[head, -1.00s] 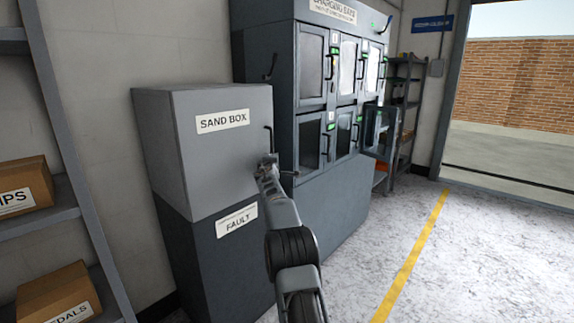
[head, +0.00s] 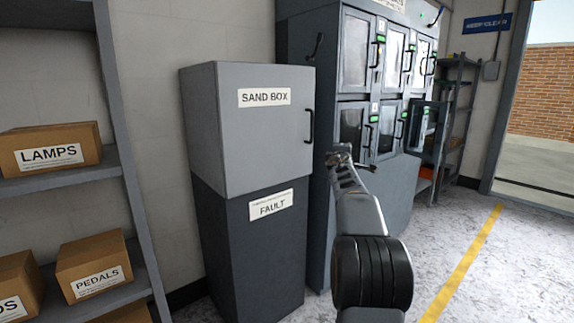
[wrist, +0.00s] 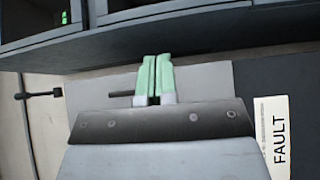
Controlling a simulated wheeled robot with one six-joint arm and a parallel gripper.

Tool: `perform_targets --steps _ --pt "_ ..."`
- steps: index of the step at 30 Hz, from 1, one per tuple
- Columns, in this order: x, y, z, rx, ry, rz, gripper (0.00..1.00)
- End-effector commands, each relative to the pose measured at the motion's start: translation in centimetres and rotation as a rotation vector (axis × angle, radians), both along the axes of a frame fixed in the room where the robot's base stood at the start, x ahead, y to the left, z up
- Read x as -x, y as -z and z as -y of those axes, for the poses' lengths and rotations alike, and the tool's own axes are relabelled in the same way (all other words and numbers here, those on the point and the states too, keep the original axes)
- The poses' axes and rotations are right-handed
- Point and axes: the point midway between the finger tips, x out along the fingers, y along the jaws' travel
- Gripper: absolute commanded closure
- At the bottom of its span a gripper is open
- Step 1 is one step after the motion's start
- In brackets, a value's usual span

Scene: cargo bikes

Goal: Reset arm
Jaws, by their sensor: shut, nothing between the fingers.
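My gripper (head: 340,156) is in the head view, at the end of my raised arm, in front of the grey cabinet with windowed doors. It appears to the right of the sand box handle (head: 309,126), with a visible gap between them. In the wrist view its two pale green fingers (wrist: 158,78) are pressed together with nothing between them. The SAND BOX door (head: 262,155) looks closed. The dark FAULT box (head: 262,255) stands below it, and its label (wrist: 274,138) shows at the right of the wrist view.
The windowed cabinet (head: 345,25) stands right of the sand box; one lower door at its far end appears swung open. Shelves with a LAMPS box (head: 50,147) and a PEDALS box (head: 93,267) stand at the left. Clear floor (head: 455,225) lies at the right, crossed by a yellow line (head: 462,262).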

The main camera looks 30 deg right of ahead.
Motion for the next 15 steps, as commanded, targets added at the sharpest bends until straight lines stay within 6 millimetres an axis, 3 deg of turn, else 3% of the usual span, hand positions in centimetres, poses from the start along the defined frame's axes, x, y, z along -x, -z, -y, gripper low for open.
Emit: perform_targets --steps 4,7,11,15 --pt "0.2 -0.1 0.0 -0.001 0.000 0.001 1.00" --pt "0.3 -1.3 -0.6 -0.022 0.002 0.013 1.00" --pt "1.0 -4.9 -3.1 -0.109 0.015 0.054 1.00" --pt "3.0 -9.5 -7.5 -0.290 0.052 0.104 1.00"
